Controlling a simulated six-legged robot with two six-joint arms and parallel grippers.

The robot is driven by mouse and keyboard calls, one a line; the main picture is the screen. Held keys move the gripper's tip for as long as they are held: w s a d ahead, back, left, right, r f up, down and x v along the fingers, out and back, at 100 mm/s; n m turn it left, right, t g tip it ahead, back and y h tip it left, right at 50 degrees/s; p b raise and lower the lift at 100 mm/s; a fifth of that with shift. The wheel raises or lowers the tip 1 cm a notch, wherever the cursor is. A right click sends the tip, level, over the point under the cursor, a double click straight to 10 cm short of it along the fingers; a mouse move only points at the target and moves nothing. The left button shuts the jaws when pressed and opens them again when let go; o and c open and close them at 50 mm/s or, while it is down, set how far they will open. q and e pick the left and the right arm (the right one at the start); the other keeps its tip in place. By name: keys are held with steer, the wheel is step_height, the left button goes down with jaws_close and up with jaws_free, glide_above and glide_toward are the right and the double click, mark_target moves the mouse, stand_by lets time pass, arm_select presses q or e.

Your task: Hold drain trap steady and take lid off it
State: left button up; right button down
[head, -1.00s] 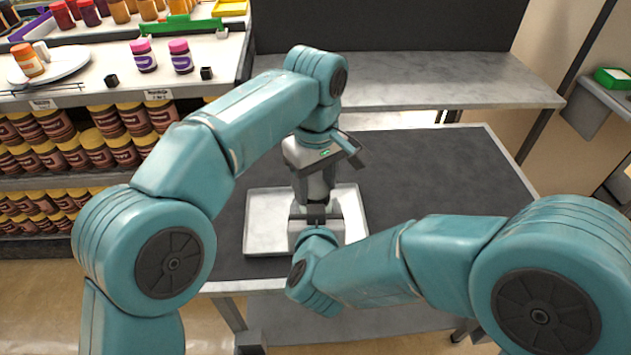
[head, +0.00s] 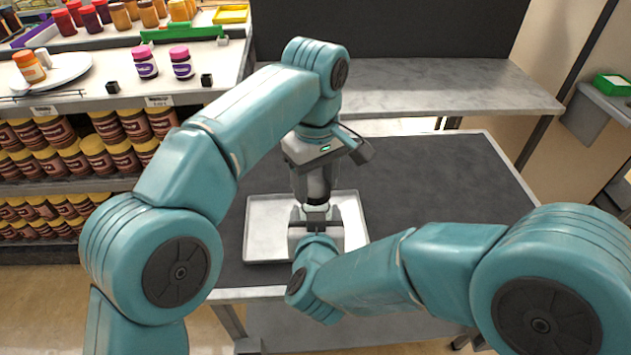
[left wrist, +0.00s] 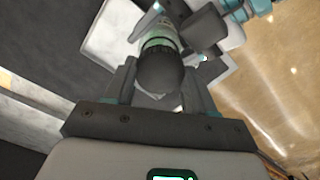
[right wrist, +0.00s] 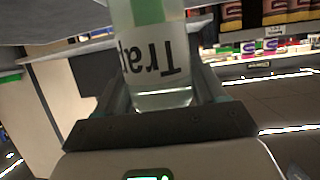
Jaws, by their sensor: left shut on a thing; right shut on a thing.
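The drain trap is a clear jar with a green band and the word "Trap" on its side, seen close up in the right wrist view (right wrist: 155,55). My right gripper (right wrist: 160,95) is shut around the jar's body. The dark, ribbed lid (left wrist: 160,72) shows in the left wrist view, in line with the trap's green band (left wrist: 158,43). My left gripper (left wrist: 160,88) is shut on the lid from above. In the head view the left gripper (head: 316,192) points down over the right gripper (head: 314,236), and together they hide most of the trap. I cannot tell whether the lid's thread is loose.
A light metal tray (head: 262,240) lies under the grippers on the dark-topped table (head: 440,180). The table's right side is clear. A grey shelf (head: 450,85) stands behind. Shelves with jars (head: 120,125) and a plate (head: 65,68) are at the left.

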mark_target(316, 187)
arm_select(q)
steer(key=shift+r, duration=2)
